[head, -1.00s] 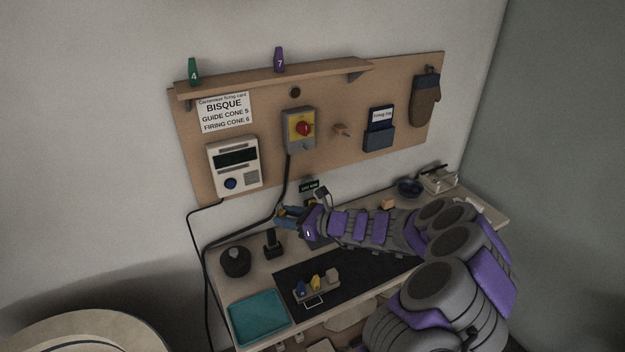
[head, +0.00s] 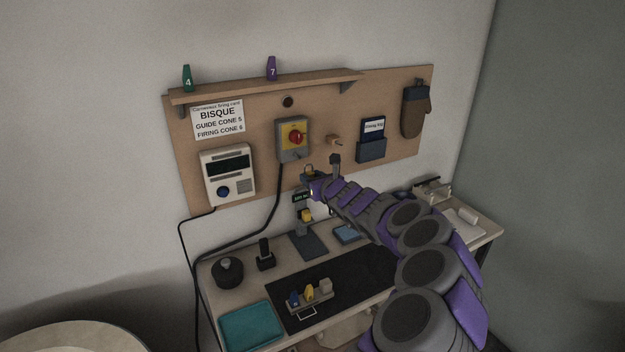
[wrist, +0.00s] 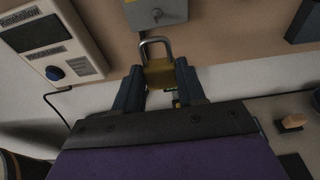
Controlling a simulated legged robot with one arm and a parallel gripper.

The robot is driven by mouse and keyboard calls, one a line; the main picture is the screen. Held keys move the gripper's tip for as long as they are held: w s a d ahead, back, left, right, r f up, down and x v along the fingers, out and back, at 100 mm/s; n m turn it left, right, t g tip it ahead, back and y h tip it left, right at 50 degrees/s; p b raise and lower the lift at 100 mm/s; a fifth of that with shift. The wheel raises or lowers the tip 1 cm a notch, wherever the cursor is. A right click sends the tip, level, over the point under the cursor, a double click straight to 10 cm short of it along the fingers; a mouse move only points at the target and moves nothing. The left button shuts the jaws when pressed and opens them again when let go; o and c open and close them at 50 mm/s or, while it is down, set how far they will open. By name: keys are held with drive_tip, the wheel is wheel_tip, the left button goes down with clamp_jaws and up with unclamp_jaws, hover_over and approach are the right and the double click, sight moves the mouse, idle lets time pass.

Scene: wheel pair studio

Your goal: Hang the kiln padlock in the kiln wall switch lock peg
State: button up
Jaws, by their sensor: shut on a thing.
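The kiln padlock (wrist: 159,72) has a brass body and a steel shackle. In the wrist view it is upright, shackle up, with my gripper (wrist: 160,88) shut on its body. The kiln wall switch (head: 294,141) is a grey box with a yellow plate and red knob on the wall board. Its lower part (wrist: 155,12) shows at the top of the wrist view, above the shackle and apart from it in the picture. A small round grey feature there may be the lock peg; I cannot tell. In the head view my gripper (head: 310,180) is just below the switch; the padlock is small there.
A white controller (head: 229,176) is left of the switch; a wooden peg (head: 334,141) and a dark card holder (head: 371,149) are to its right. Below, a stand (head: 307,243) carries a yellow item. A teal tray (head: 251,328) lies at the bench's front left.

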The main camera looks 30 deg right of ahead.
drive_tip(key=shift+w+d+p, duration=0.15)
drive_tip(key=shift+w+p, duration=0.5)
drive_tip(key=shift+p, duration=0.3)
drive_tip(key=shift+w+d+p, duration=0.15)
drive_tip(key=shift+w+p, duration=0.5)
drive_tip(key=shift+p, duration=0.25)
drive_tip(key=shift+w+a+p, duration=0.15)
drive_tip(key=shift+w+p, duration=0.5)
drive_tip(key=shift+w, duration=0.1)
drive_tip(key=shift+w+a+p, duration=0.1)
drive_tip(key=shift+w+p, duration=0.55)
drive_tip(key=shift+w, duration=0.1)
drive_tip(key=shift+r, duration=0.1)
drive_tip(key=shift+w, duration=0.1)
drive_tip(key=shift+w+p, duration=1)
drive_tip(key=shift+w, duration=0.3)
drive_tip(key=shift+f+b, duration=0.45)
drive_tip(key=shift+b, duration=0.25)
drive_tip(key=o, duration=1.1)
